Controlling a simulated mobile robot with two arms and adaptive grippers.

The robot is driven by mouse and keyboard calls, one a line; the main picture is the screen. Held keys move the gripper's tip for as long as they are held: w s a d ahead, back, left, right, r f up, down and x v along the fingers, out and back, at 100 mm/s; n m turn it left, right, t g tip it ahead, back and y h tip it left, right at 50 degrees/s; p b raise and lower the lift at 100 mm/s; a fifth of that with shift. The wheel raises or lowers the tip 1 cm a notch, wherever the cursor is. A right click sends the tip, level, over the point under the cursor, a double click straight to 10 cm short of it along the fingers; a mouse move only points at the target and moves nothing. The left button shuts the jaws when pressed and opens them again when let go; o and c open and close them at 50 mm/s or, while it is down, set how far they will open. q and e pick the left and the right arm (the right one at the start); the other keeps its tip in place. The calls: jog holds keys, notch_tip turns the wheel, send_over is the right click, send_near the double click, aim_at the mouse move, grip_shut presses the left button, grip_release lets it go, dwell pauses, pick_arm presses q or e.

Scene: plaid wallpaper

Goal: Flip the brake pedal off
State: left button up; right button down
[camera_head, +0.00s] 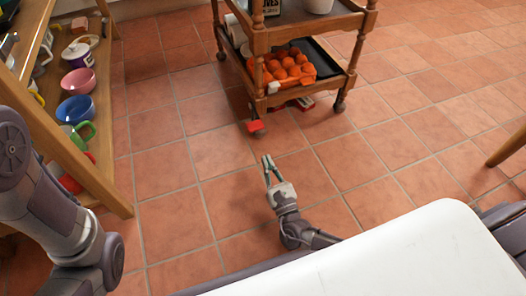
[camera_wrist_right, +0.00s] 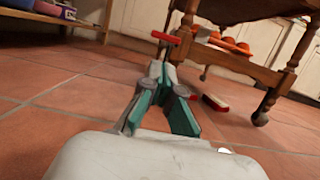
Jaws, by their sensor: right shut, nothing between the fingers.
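A wooden trolley (camera_head: 257,68) on casters stands at the top middle of the head view. A red brake pedal (camera_head: 255,126) sticks out low at its near leg's caster. In the right wrist view, the red pedal (camera_wrist_right: 166,38) shows just beyond my fingertips. My right gripper (camera_head: 267,160) is shut and empty, low over the floor, in front of the pedal and apart from it in the head view. Its shut fingers also show in the wrist view (camera_wrist_right: 162,72). My left arm comes in at the left, with its gripper out of view.
A wooden shelf (camera_head: 85,175) with bowls stands at the left. A white surface (camera_head: 410,260) fills the lower right. Tiled floor between is clear.

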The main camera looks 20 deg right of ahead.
jog(key=b+x, duration=0.3)
jog(key=x, duration=0.5)
jog(key=shift+w, duration=0.4)
jog(key=shift+r, duration=0.15)
